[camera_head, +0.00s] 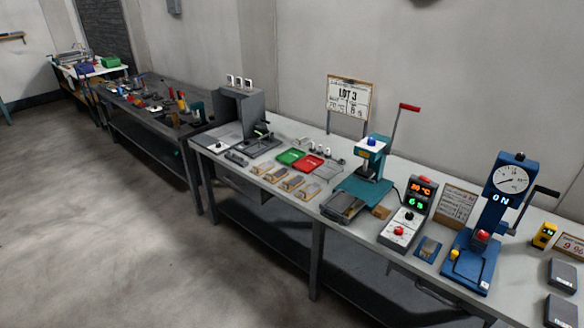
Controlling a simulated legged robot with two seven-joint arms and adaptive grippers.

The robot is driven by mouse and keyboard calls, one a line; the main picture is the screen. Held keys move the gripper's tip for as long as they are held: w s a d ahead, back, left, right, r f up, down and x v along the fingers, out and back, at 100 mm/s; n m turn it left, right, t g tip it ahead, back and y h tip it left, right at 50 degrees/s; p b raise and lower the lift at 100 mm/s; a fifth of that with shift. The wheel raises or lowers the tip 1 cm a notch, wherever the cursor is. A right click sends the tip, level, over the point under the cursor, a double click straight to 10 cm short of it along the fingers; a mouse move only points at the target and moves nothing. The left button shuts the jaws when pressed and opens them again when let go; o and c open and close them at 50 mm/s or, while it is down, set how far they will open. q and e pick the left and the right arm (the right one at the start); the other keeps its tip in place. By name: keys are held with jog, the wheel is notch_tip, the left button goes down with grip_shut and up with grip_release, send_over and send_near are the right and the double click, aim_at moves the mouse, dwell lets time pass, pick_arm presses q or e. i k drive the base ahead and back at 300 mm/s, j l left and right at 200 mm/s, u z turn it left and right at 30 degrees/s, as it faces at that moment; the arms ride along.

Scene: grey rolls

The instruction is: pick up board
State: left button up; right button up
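Several small light-brown boards (277,174) with greyish pieces on top lie in a slanting row near the front edge of the long workbench (346,231). A framed upright board marked LOT 3 (349,95) stands on posts at the back of the bench. I cannot tell which of these is the task's board. Neither of my grippers is in view, and nothing is seen being held.
Green (290,157) and red (308,163) trays sit behind the small boards. A teal press (370,175), a control box with lit digits (409,212) and a blue gauge press (493,220) stand to the right. The floor (120,240) before the bench is clear.

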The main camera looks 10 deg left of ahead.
aim_at(265, 167)
jog(key=i+j+z, duration=0.4)
jog(key=j, duration=0.25)
jog(key=i+j+z, duration=0.4)
jog(key=j, duration=0.4)
